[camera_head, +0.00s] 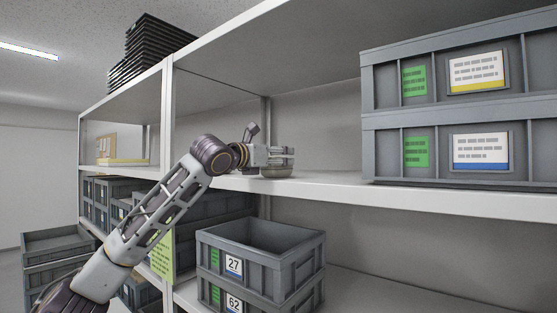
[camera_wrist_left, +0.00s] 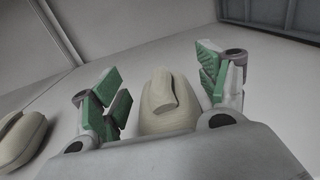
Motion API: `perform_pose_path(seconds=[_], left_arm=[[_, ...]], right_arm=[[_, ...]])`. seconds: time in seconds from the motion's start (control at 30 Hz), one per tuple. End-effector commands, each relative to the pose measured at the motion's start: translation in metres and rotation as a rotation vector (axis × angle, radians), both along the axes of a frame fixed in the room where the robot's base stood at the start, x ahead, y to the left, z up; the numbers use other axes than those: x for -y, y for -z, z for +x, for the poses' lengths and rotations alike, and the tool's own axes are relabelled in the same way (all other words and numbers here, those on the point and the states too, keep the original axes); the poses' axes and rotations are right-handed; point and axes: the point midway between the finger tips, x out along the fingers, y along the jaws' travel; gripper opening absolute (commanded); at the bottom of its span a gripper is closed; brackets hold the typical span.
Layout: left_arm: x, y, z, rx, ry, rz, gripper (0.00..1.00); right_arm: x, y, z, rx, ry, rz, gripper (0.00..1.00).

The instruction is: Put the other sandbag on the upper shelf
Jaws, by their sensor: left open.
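My left gripper (camera_head: 280,155) reaches over the upper shelf board (camera_head: 400,198), its fingers spread. In the left wrist view a beige sandbag (camera_wrist_left: 170,112) with a folded flap lies between the open green-padded fingers, with gaps on both sides. A second beige sandbag (camera_wrist_left: 22,140) lies on the same surface to the left, outside the fingers and cut off by the picture edge. In the head view one greyish sandbag (camera_head: 277,172) shows just below the fingers on the shelf; I cannot tell which of the two it is. My right gripper is not in view.
Grey stacked crates (camera_head: 380,122) with green, yellow and blue labels stand on the upper shelf to the right. An open crate (camera_head: 232,266) marked 27 sits on the lower shelf. A shelf upright (camera_head: 167,110) stands left of the gripper. The board between gripper and right crates is clear.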

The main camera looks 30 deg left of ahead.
Motion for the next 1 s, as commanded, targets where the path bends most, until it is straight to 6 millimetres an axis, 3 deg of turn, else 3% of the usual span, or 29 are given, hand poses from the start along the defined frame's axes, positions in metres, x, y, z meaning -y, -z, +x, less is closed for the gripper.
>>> perform_pose_path(seconds=[0.7, 1.0], left_arm=[[-0.008, 0.002, -0.087, -0.002, -0.002, 0.001, 0.75], [-0.008, 0.001, -0.101, -0.002, -0.001, 0.000, 0.75]], right_arm=[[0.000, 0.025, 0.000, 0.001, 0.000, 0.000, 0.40], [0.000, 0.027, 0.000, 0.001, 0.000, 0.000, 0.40]])
